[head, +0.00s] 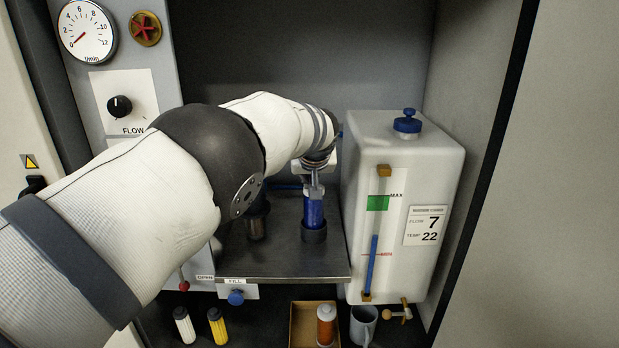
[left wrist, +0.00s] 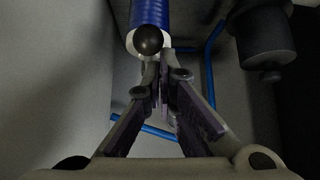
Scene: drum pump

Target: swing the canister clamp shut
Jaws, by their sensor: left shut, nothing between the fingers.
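A blue canister (head: 314,208) stands upright in a dark round holder (head: 314,235) on the grey shelf. In the left wrist view a ribbed blue cylinder (left wrist: 152,12), likely the same canister, shows at the top with a white part below it. A dark ball knob (left wrist: 148,40), which may be the clamp's handle, shows in front of the white part. My left gripper (left wrist: 163,62) is shut and empty, its tips close by the knob; contact is unclear. In the head view the gripper (head: 315,185) is just above or in front of the canister. The clamp itself is mostly hidden.
A white tank (head: 390,170) with a blue cap stands close right of the canister. A dark cylinder (head: 257,222) sits left, partly behind my arm. A panel with gauge (head: 87,30) and flow knob (head: 119,106) is at left. Blue tubing (left wrist: 212,60) runs near the fingers.

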